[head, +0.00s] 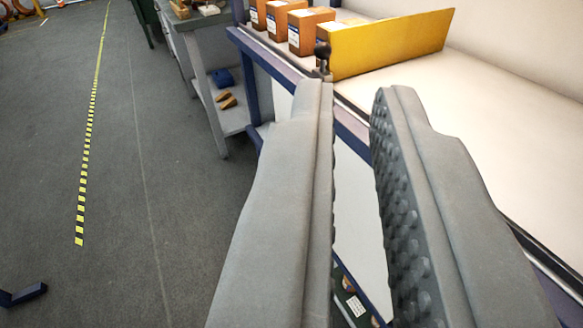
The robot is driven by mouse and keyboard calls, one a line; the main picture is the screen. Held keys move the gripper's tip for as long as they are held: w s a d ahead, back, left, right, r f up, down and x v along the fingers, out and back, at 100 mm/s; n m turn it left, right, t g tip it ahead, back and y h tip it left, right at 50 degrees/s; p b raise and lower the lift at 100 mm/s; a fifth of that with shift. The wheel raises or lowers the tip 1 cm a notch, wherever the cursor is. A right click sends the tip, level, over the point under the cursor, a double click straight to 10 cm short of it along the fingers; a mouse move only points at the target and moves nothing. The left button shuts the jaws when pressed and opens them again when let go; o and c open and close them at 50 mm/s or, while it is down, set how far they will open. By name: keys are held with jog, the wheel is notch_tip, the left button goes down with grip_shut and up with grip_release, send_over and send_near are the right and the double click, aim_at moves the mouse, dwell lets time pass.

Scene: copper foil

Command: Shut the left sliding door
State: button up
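My gripper (355,92) is open, with its two grey fingers reaching up the picture and a clear gap between them. Nothing is held. A blue-framed bench runs along the right, and pale panels show on its side, one left of the fingers (283,101) and one between them (358,215). I cannot tell which panel is the left sliding door, nor how far it is open; the fingers hide much of the front. A small black knob (322,49) stands at the bench edge, just beyond the left fingertip. I cannot tell whether they touch.
A yellow board (392,44) stands on the pale bench top (500,120), with several orange-brown boxes (307,30) behind it. A grey workbench (200,45) with a low shelf stands further back.

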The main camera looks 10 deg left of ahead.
jog(key=w+a+f+m, duration=0.1)
jog(key=w, duration=0.3)
jog(key=w+a+f+m, duration=0.2)
jog(key=w, duration=0.2)
jog(key=w+a+f+m+y, duration=0.1)
jog(key=w+a+m, duration=0.1)
jog(key=w, duration=0.3)
jog(key=shift+w+f+t, duration=0.1)
jog(key=shift+f+t, duration=0.2)
jog(key=shift+f, duration=0.05)
grip_shut()
jog(key=w+a+f+m+h, duration=0.1)
jog(key=w+a+f+m, duration=0.45)
jog(key=w+f, duration=0.4)
jog(key=w+a+f+m+h, duration=0.2)
jog(key=f+m, duration=0.2)
jog(key=f, duration=0.4)
jog(key=w+a+f+m+g+h, duration=0.1)
jog(key=w+a+f+m+h, duration=0.15)
jog(key=f, duration=0.45)
jog(key=w+a+f+m+h, duration=0.2)
jog(key=f+m, duration=0.3)
jog(key=f, duration=0.3)
jog(key=a+x, duration=0.2)
jog(key=x, duration=1)
jog(key=shift+w, duration=0.7)
jog(key=shift+w+a, duration=0.1)
